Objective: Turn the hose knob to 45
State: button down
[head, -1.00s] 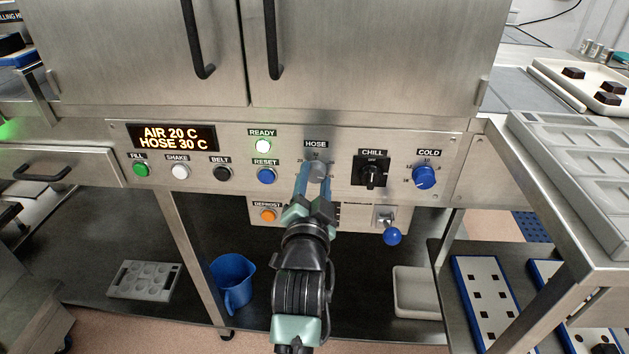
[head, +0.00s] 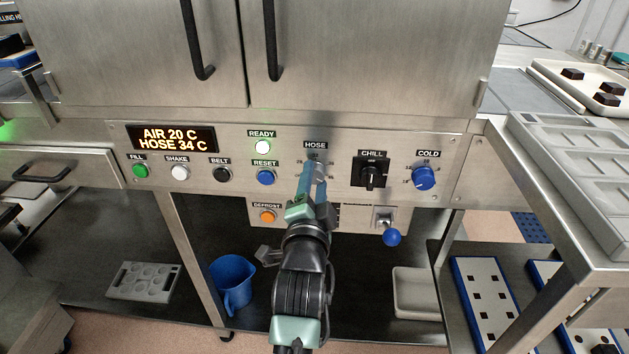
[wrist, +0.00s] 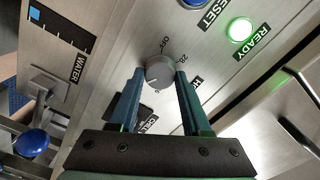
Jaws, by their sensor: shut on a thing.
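The hose knob (wrist: 159,72) is a round grey knob on the steel panel. In the wrist view it sits between the two blue-green fingers of my gripper (wrist: 159,76), which is shut on it. In the head view my gripper (head: 314,176) covers most of the knob, under the HOSE label (head: 316,145). The display (head: 171,138) reads AIR 20 C and HOSE 34 C. The knob's pointer and part of its scale are hard to read.
The black CHILL switch (head: 371,173) and the blue COLD knob (head: 423,177) are right of my gripper. The blue RESET button (head: 266,177) is close on its left. A lever with a blue ball (head: 392,237) hangs below right. The READY lamp (head: 263,147) is lit.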

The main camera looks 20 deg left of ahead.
jog(key=shift+c, duration=1.8)
grip_release()
jog(key=v, duration=1.3)
jog(key=shift+p, duration=0.35)
